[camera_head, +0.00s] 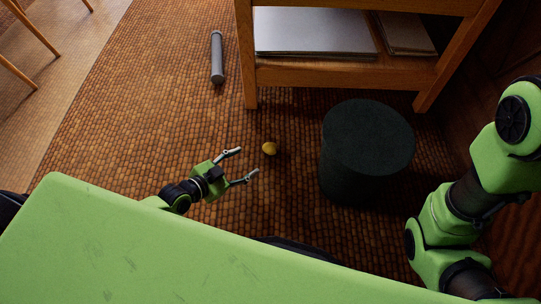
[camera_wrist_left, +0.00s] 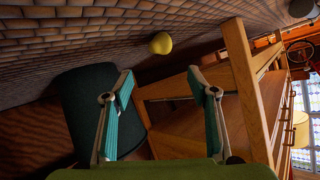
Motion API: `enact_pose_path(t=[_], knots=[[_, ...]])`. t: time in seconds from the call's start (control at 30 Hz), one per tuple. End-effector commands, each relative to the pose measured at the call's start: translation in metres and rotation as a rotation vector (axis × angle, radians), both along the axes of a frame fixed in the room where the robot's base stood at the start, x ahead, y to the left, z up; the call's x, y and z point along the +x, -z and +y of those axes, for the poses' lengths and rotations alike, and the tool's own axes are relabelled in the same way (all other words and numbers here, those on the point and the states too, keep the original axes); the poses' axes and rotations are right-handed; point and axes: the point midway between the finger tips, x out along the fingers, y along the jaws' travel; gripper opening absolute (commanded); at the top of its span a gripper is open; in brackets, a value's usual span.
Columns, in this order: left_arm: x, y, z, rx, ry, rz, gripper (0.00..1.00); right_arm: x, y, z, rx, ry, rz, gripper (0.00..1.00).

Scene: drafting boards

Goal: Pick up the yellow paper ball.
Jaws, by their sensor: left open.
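The yellow paper ball (camera_head: 269,148) lies on the brown tiled floor, left of a dark round stool. It also shows in the left wrist view (camera_wrist_left: 161,43), above and beyond the gap between the fingers. My left gripper (camera_head: 250,162) is open and empty, just left of the ball and a little nearer to me, with its fingers pointing toward it. In the left wrist view both teal-padded fingers (camera_wrist_left: 160,90) are spread wide apart and do not touch the ball. My right arm shows at the right edge of the head view, but its gripper is not visible.
The dark round stool (camera_head: 367,140) stands right of the ball. A wooden shelf unit (camera_head: 330,76) with paper stacks (camera_head: 310,32) stands behind. A grey tube (camera_head: 217,58) lies on the floor at the back left. The floor around the ball is clear.

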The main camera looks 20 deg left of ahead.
Motion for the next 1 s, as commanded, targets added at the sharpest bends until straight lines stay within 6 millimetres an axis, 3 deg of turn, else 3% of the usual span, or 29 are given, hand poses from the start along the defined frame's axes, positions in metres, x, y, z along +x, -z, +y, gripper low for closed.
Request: enact_pose_path(t=[0.17,0.4,0.67,1.0], knots=[[0.023,0.016,-0.011,-0.004,0.000,-0.007,0.53,-0.012,0.017,-0.001,0.001,-0.001,-0.030,0.40],[0.059,0.036,-0.026,-0.004,-0.001,-0.004,0.53,-0.011,0.043,0.000,0.000,-0.001,-0.027,0.40],[0.072,0.042,-0.032,-0.002,0.000,-0.001,0.53,-0.011,0.053,0.000,0.000,-0.001,-0.026,0.40],[0.101,0.064,-0.044,-0.003,-0.001,-0.005,0.53,-0.011,0.092,0.000,0.000,-0.001,-0.027,0.40]])
